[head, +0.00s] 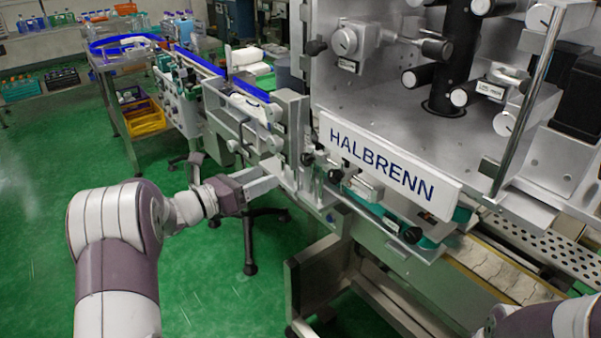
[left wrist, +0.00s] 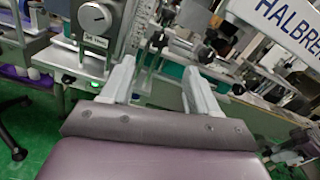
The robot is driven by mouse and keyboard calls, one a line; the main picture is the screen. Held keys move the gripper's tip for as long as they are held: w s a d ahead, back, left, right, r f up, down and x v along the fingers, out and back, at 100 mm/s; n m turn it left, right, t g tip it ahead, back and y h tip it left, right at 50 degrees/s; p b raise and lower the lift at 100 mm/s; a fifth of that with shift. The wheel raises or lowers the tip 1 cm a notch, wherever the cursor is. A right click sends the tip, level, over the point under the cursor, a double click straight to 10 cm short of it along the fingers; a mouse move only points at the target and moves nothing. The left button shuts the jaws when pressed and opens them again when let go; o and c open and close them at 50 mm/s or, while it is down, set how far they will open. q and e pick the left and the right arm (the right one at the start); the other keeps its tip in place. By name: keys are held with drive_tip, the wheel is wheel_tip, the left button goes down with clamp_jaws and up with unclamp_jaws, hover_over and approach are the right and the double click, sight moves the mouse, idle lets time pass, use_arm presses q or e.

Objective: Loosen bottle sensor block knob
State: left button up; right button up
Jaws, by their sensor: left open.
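My left gripper (head: 270,178) is open and empty, beside the front of the conveyor frame, left of the HALBRENN sign. In the left wrist view its two pale fingers (left wrist: 158,78) stand apart, with a dark knob (left wrist: 158,40) beyond the gap between them. Small black knobs show by the rail in the head view, one at the upright bracket (head: 307,158) and one at a small metal block (head: 335,176). I cannot tell which is the bottle sensor block's knob. No knob is visibly held. My right arm shows only in part at the lower right; its gripper is out of frame.
The HALBRENN sign (head: 388,165) and the metal machine housing stand to the right. A conveyor with blue rails (head: 200,62) runs to the back left. A chair base (head: 250,268) stands below my left gripper. The green floor at the left is open.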

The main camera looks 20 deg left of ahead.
sight(303, 160)
use_arm(q)
drive_tip(key=p+x, duration=0.1)
drive_tip(key=x, duration=1)
drive_tip(key=shift+w+d+r, duration=0.1)
drive_tip(key=shift+w+d, duration=0.05)
drive_tip(key=shift+w, duration=0.05)
drive_tip(key=shift+c, duration=0.2)
drive_tip(key=c, duration=1)
